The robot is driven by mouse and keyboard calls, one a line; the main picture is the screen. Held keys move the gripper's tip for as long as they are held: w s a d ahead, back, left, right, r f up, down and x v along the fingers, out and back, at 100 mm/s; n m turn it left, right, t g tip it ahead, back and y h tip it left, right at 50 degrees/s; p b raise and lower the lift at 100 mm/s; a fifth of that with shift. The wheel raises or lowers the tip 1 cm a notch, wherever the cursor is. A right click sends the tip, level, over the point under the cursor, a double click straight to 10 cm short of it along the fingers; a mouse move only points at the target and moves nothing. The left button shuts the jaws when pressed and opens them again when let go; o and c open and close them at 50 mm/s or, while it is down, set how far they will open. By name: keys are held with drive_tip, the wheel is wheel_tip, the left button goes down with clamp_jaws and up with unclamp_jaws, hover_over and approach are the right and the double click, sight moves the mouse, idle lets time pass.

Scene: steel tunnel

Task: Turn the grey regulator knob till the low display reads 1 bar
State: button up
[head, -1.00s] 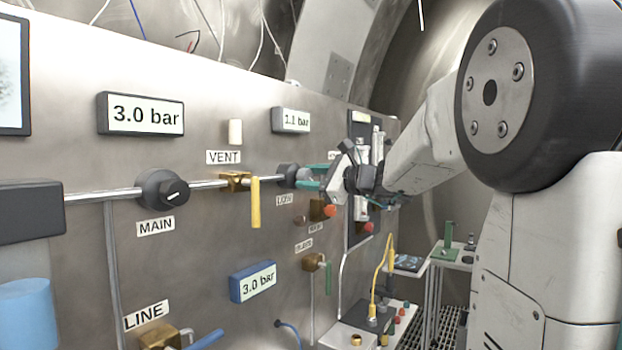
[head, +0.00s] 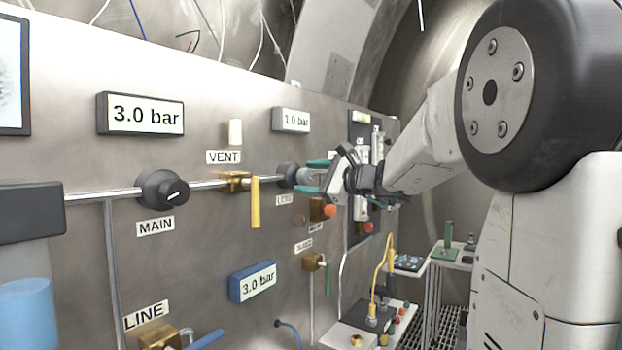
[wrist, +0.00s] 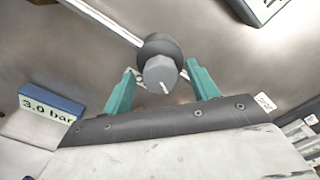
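The low display (head: 291,120) reads 1.0 bar in the head view. The grey regulator knob (wrist: 160,75) sits on its dark round body on the pipe, and a pale pointer line shows on its face; in the head view the regulator (head: 287,175) is below the low display. My gripper (wrist: 160,68) is open, with one teal finger on each side of the knob and a visible gap on both sides. In the head view its fingertips (head: 307,176) are spread just in front of the regulator.
The MAIN regulator (head: 162,190) and the yellow VENT lever (head: 255,202) are to the left on the same pipe. The main display (head: 141,114) reads 3.0 bar, as does the blue display (head: 253,282) below. An orange-red knob (head: 329,211) is close below my gripper.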

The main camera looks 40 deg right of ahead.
drive_tip(key=v, duration=0.7)
drive_tip(key=shift+s, duration=0.4)
drive_tip(key=shift+d, duration=0.1)
drive_tip(key=s+a+f+n+g, duration=0.5)
drive_tip(key=a+f, duration=0.2)
drive_tip(key=f, duration=0.2)
drive_tip(key=s+a+f+n+g, duration=0.4)
drive_tip(key=s+a+f+g, duration=0.15)
drive_tip(key=f, duration=0.25)
drive_tip(key=s+a+f+n+g+h, duration=0.2)
drive_tip(key=s+a+f+n+h, duration=0.1)
drive_tip(key=s+n, duration=0.3)
drive_tip(key=s+a+f+n+g+h, duration=0.3)
drive_tip(key=s+a+f+n, duration=0.3)
drive_tip(key=s, duration=0.4)
drive_tip(key=shift+a+n, duration=0.25)
drive_tip(key=shift+n, duration=0.35)
